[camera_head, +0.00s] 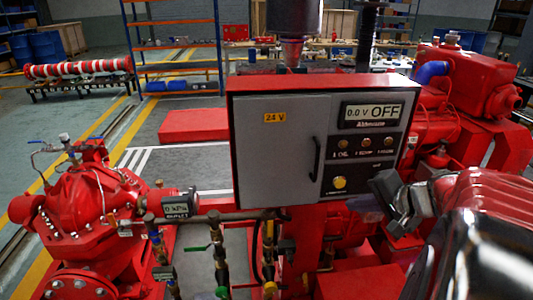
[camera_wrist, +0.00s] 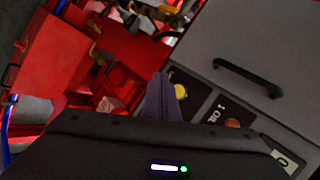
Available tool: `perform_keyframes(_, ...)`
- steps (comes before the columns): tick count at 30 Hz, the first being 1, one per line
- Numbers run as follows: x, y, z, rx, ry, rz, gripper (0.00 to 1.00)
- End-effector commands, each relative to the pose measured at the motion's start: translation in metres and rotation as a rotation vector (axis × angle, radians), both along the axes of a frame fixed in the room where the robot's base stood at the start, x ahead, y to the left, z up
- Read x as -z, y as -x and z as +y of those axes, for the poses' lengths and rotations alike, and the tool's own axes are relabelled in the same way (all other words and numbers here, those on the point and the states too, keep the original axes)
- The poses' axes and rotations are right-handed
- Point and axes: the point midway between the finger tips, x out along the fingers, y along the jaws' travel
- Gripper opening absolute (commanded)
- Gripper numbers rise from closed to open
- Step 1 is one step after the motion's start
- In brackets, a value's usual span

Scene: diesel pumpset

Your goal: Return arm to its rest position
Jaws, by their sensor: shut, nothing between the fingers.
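My gripper (camera_head: 375,205) is at the right of the control panel in the head view, in front of its lower right corner. Its fingers (camera_wrist: 158,98) are closed together and empty in the wrist view. The grey control panel (camera_head: 275,150) has a red frame, a black handle, a display reading "0.0 V OFF" and a yellow knob (camera_head: 339,183). In the wrist view the panel (camera_wrist: 255,50) fills the right side, and the fingers show beside the yellow knob (camera_wrist: 180,91). I cannot tell whether they touch it.
A red pump (camera_head: 85,220) with a gauge (camera_head: 177,207) stands at the left. Pipes and valves (camera_head: 220,262) run below the panel. The red engine (camera_head: 460,85) is behind at the right. Shelving (camera_head: 180,70) stands at the back; open floor lies at the left.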

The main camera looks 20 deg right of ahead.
Motion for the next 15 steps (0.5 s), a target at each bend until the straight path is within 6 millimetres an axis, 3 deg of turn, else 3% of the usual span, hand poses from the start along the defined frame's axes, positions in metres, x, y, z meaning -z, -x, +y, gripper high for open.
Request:
perform_keyframes(10, 0.0, -0.001, 0.001, -0.003, 0.001, 0.001, 0.0)
perform_keyframes(15, 0.0, -0.005, 0.019, -0.053, 0.02, 0.024, 0.0)
